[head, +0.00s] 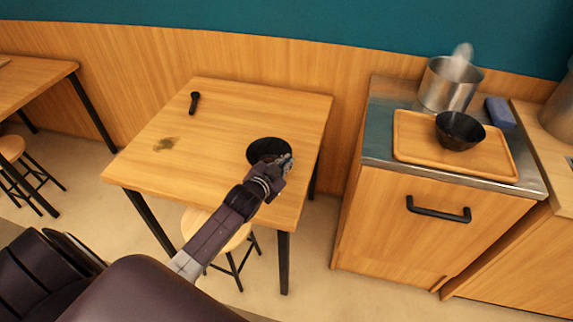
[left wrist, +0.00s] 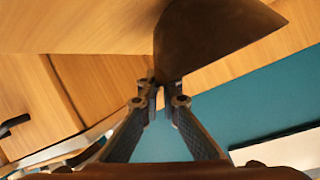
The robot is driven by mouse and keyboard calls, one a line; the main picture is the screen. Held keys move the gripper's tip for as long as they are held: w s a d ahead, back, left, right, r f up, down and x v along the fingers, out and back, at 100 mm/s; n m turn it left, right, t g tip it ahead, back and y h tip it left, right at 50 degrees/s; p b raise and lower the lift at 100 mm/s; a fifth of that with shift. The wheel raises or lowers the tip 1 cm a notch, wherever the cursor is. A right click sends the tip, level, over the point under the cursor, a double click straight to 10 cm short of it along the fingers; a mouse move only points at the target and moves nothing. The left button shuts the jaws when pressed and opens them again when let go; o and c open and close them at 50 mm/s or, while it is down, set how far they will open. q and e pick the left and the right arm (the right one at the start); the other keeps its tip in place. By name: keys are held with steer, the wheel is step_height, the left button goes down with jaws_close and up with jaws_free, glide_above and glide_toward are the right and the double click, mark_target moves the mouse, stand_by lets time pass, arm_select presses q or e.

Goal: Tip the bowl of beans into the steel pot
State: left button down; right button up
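A dark bowl (head: 262,147) is at the right side of the wooden table in the head view; whether it touches the tabletop is unclear. My left gripper (head: 285,162) is at its right rim. In the left wrist view the gripper (left wrist: 158,92) has its fingertips closed together on the edge of the dark bowl (left wrist: 210,40). The bowl's contents are too dark to make out. The steel pot (head: 442,95) stands at the back of the counter on the right, with a pale blurred object above its opening. My right gripper is not in view.
A second dark bowl (head: 460,138) sits on a wooden tray (head: 415,148) in front of the pot. A blue block (head: 500,113) lies beside the tray. A small black object (head: 194,103) and a brown patch (head: 166,145) are on the table (head: 225,110). A gap separates table and counter.

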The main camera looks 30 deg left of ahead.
arm_select(q)
steer(key=shift+f, duration=0.55)
steer(key=shift+f, duration=0.1)
steer(key=c, duration=2.2)
jaws_free()
steer(key=shift+o, duration=0.2)
steer(key=shift+f, duration=0.2)
steer(key=shift+f+b+v, duration=0.2)
steer(key=shift+b+v, duration=0.3)
steer(key=shift+v, duration=3.45)
